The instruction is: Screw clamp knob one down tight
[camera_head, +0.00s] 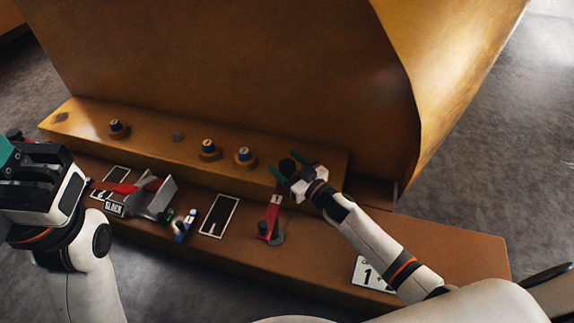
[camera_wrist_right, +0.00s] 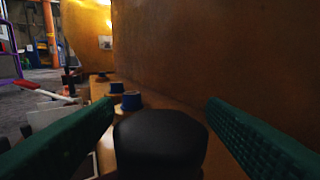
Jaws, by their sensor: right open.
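A black knob (camera_wrist_right: 160,140) stands between the green fingers of my right gripper (camera_wrist_right: 160,130) in the right wrist view. The fingers are open, with a gap visible on both sides of the knob. In the head view the dark knob (camera_head: 287,166) sits at the right part of the ledge, with my right gripper (camera_head: 284,167) around it. I cannot read a number on it. My left gripper (camera_head: 8,152) is at the left edge of the head view; its fingers are mostly cut off.
Blue-topped knobs (camera_head: 244,156) stand along the casting's ledge (camera_head: 160,135). Below are a red-handled clamp (camera_head: 272,210), a grey metal bracket (camera_head: 158,198), a small blue and white item (camera_head: 184,226) and a card marked 1 (camera_head: 369,273). The casting wall (camera_head: 240,70) rises close behind the ledge.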

